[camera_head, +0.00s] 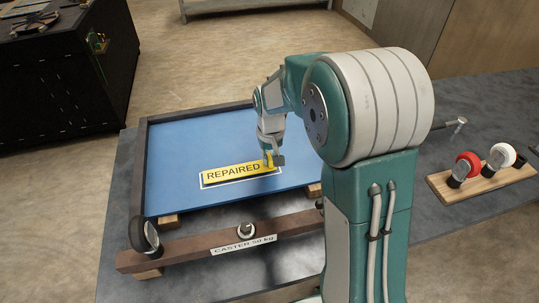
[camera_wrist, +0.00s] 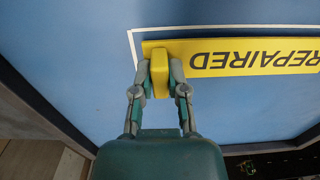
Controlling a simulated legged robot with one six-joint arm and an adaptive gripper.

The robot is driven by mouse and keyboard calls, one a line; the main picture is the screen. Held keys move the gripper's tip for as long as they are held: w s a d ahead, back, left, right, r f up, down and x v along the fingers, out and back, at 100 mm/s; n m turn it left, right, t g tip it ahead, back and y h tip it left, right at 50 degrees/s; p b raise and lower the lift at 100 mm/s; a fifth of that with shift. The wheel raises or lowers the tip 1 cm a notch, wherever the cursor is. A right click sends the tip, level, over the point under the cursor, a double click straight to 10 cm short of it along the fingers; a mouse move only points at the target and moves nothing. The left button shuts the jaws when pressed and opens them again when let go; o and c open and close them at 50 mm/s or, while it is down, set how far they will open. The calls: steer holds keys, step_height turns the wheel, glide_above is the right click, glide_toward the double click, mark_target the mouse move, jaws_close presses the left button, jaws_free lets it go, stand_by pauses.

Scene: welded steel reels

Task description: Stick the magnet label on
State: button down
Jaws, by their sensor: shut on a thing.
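The yellow magnet label (camera_head: 232,172) reads REPAIRED and lies over a white outlined rectangle on the blue panel (camera_head: 190,140). It also shows upside down in the wrist view (camera_wrist: 250,57). My gripper (camera_head: 270,160) is shut on the label's yellow grip block (camera_wrist: 160,72) at one end, with a finger on each side. In the wrist view, the white outline (camera_wrist: 220,27) shows beyond two label edges with a thin blue strip between. The outline's opposite side is hidden there. I cannot tell whether the label touches the panel or hovers slightly above it.
A dark raised frame (camera_head: 140,165) borders the panel. In front lies a brown beam (camera_head: 185,250) marked CASTER 50 kg, with a caster wheel (camera_head: 145,235) at its left end. A wooden rack (camera_head: 480,185) with red and white wheels sits right. A black cabinet (camera_head: 60,90) stands left.

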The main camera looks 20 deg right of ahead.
steer(key=shift+f, duration=0.4)
stand_by(0.5)
stand_by(0.3)
steer(key=c, duration=0.6)
jaws_free()
step_height(320, 180, up, 11)
steer(key=shift+f, duration=0.1)
steer(key=shift+r, duration=0.6)
